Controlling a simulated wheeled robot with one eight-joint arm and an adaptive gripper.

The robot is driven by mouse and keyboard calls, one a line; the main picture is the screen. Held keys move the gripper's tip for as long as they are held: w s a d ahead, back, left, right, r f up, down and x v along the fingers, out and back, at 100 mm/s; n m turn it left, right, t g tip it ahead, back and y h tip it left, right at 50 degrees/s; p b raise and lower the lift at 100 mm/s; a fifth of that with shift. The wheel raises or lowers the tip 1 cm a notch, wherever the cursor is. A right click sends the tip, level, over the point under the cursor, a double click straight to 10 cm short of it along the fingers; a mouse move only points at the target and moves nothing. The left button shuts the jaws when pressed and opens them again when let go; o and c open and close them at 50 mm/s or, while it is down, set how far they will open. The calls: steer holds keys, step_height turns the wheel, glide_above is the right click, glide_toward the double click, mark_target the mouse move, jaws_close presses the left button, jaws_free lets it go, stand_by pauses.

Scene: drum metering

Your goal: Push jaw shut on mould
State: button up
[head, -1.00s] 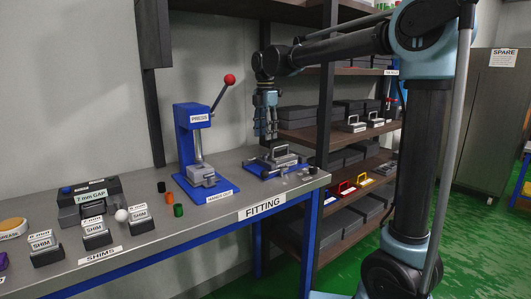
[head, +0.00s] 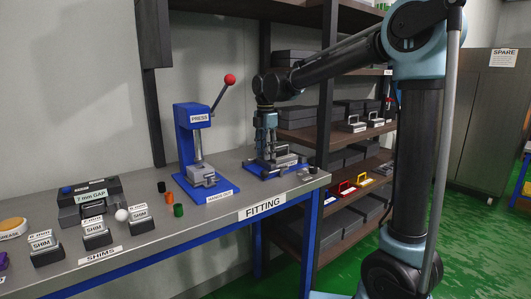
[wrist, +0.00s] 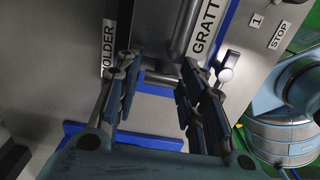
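The holder (head: 282,171), a blue-based fixture with grey metal parts, sits at the right end of the bench. A grey block with a handle (head: 290,159) is on it, partly hidden by my gripper. I cannot tell the jaw from the mould here. My gripper (head: 267,152) points down over the left part of this fixture. In the wrist view my gripper (wrist: 158,75) is open, its two fingers apart. A grey metal part (wrist: 172,28) lies below, between plates reading "OLDER" (wrist: 109,45) and "GRATT" (wrist: 210,30). Contact cannot be told.
A blue press (head: 196,150) with a red-knobbed lever stands left of the fixture. Small coloured cylinders (head: 168,197), shims (head: 97,236) and a 7 mm gap block (head: 88,195) are further left. Shelves (head: 345,140) stand behind and right.

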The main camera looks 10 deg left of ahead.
jaws_close()
steer(key=shift+w+d, duration=0.1)
steer(key=shift+w, duration=0.1)
steer(key=o, duration=0.5)
jaws_free()
steer(key=shift+r, duration=0.1)
step_height(320, 180, up, 12)
steer(key=shift+w+f, duration=0.1)
steer(key=shift+f, duration=0.05)
steer(key=shift+d, duration=0.15)
